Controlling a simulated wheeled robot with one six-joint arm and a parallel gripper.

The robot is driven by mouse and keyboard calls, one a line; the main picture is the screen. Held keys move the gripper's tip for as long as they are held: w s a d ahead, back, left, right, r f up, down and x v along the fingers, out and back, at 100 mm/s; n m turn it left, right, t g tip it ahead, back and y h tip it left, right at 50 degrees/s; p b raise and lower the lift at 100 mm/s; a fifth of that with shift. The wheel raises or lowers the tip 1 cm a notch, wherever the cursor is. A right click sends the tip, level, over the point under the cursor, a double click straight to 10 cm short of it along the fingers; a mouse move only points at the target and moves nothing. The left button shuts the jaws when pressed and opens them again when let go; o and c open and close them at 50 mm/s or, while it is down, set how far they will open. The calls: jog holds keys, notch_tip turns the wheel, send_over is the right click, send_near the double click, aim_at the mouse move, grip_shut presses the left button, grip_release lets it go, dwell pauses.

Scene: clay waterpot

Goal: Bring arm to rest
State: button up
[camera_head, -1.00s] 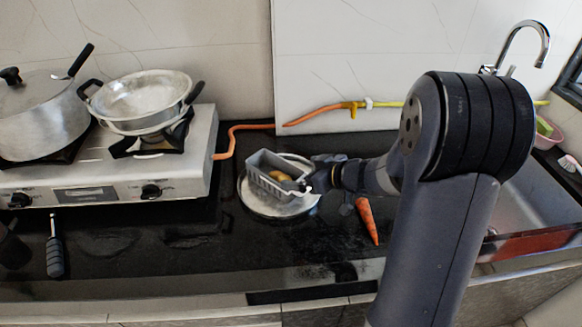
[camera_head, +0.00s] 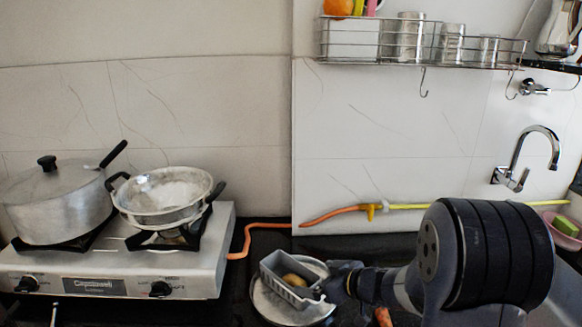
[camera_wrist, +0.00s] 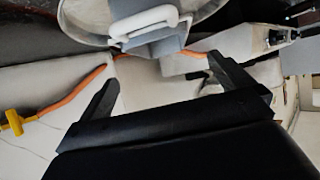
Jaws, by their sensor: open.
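My gripper (camera_head: 330,284) is at the right side of a grey basket (camera_head: 283,285) in the head view.
A stove (camera_head: 115,272) with a lidded pot (camera_head: 58,205) and a pan (camera_head: 165,197) is at left. An orange hose (camera_head: 246,240) runs along the back. A wire rack (camera_head: 425,48) hangs above, and a faucet (camera_head: 535,150) is at right. A carrot (camera_head: 383,316) is partly hidden.

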aim_at(298, 281)
jog(key=x, duration=0.4)
jog(key=b+x, duration=0.1)
jog(key=x, duration=0.3)
jog(key=shift+w+a+f, duration=0.1)
jog(key=shift+a+f, duration=0.05)
jog(key=shift+f, duration=0.3)
notch_tip(298, 281, up, 3)
jog(key=shift+f+p, duration=0.1)
jog(key=shift+p, duration=0.35)
jog(key=shift+r, duration=0.55)
jog(key=shift+f, duration=0.15)
